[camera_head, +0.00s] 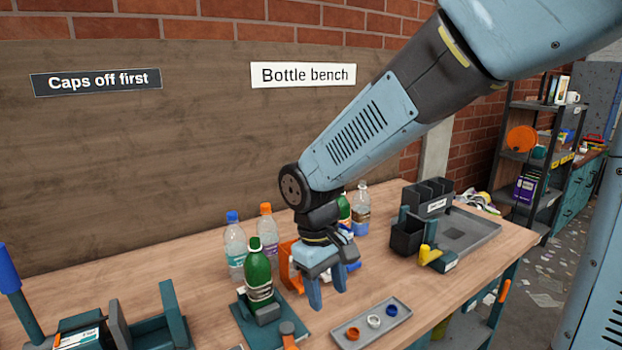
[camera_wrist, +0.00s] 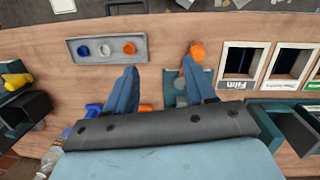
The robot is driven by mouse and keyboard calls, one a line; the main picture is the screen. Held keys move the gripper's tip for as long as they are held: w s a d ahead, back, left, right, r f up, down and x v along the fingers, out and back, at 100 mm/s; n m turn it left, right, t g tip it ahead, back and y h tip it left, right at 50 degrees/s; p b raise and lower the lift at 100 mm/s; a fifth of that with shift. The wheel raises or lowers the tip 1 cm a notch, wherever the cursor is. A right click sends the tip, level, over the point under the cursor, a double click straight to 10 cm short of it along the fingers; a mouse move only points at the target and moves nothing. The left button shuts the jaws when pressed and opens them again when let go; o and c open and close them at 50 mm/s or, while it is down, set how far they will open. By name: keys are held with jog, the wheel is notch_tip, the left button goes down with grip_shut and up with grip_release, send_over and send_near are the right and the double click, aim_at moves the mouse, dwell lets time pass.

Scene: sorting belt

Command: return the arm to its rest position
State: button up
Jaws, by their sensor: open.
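My arm reaches in from the upper right in the head view and bends down over the bench. My gripper (camera_head: 328,292) hangs above the bench, fingers pointing down, with a gap between them and nothing held. It also shows in the wrist view (camera_wrist: 160,82), its two blue fingers apart over bare wood. A green bottle with a green cap (camera_head: 258,272) stands upright in a teal holder (camera_head: 262,335) just left of the gripper. A grey tray (camera_head: 398,322) with orange, white and blue caps lies in front and to the right of the gripper.
Clear bottles with blue (camera_head: 234,245) and orange (camera_head: 266,228) caps stand behind the green bottle. More bottles (camera_head: 361,210) stand behind my wrist. Dark bins (camera_head: 408,235) and a grey tray (camera_head: 478,238) occupy the right of the bench. Bare wood lies around the cap tray.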

jog(key=s+d+r+m+t, duration=0.2)
jog(key=d+r, duration=0.4)
jog(key=d, duration=0.4)
jog(key=s+d+r+m+t+y, duration=0.1)
jog(key=s+d+r+m+t, duration=0.2)
jog(key=d+r+m, duration=0.3)
jog(key=d+r+t, duration=0.1)
jog(key=d, duration=0.3)
jog(key=shift+s+d+r+y, duration=0.25)
jog(key=shift+d+y, duration=0.05)
jog(key=shift+c, duration=1.1)
jog(key=shift+w+a, duration=0.1)
